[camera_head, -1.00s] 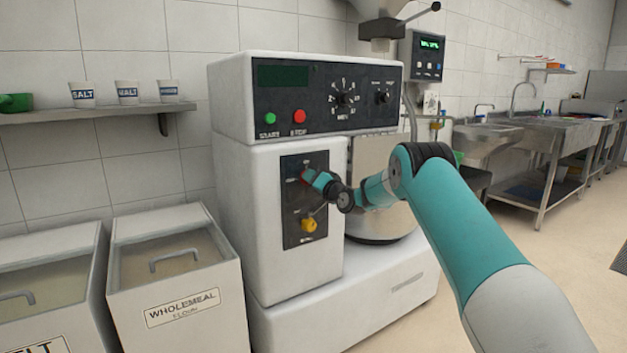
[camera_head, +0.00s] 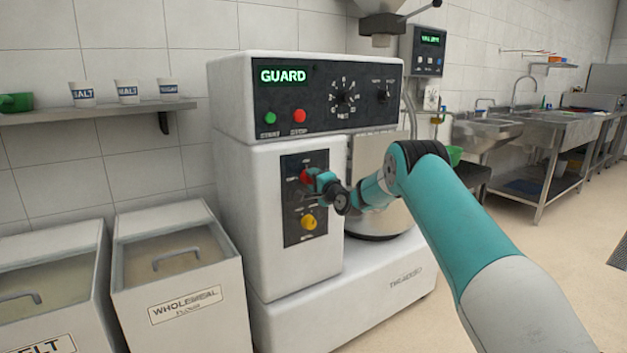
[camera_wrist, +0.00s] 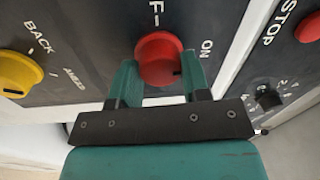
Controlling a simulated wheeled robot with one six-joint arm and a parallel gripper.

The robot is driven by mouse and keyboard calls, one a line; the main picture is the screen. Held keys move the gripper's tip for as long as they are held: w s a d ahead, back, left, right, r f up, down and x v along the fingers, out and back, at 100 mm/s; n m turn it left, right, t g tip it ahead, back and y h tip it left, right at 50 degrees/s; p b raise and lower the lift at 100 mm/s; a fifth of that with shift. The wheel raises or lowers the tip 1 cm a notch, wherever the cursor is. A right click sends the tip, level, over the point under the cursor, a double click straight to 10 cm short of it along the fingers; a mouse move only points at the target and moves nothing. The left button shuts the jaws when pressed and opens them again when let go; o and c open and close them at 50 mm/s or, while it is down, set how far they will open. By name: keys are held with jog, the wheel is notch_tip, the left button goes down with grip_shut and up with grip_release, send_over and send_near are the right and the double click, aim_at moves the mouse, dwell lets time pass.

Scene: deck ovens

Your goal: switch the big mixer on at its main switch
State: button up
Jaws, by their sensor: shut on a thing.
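The big mixer (camera_head: 280,215) is a large white machine in the middle of the head view. Its red main switch knob (camera_wrist: 158,58) sits on a dark side panel, with "ON" and a partly cut-off "F" printed around it. My gripper (camera_wrist: 160,75) is shut on the red knob, with one teal finger on each side of it. In the head view the knob (camera_head: 306,176) shows just left of my gripper, which partly hides it. The mixer's display (camera_head: 283,76) is lit green and reads "GUARD".
A yellow knob (camera_head: 308,222) sits below the red one, marked "BACK" in the wrist view. Green start (camera_head: 269,118) and red stop (camera_head: 298,116) buttons are above. Flour bins (camera_head: 175,260) stand left; sinks (camera_head: 540,135) are at the right. The floor at right is clear.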

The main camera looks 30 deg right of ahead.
dwell(0.4)
jog(key=o, duration=0.9)
jog(key=s+b, duration=0.1)
jog(key=s, duration=0.4)
jog(key=s+f+b, duration=0.1)
jog(key=s, duration=0.5)
jog(key=s+b, duration=0.1)
jog(key=s, duration=0.5)
jog(key=shift+s+d+f, duration=0.15)
jog(key=shift+s+d, duration=0.05)
jog(key=shift+d, duration=0.15)
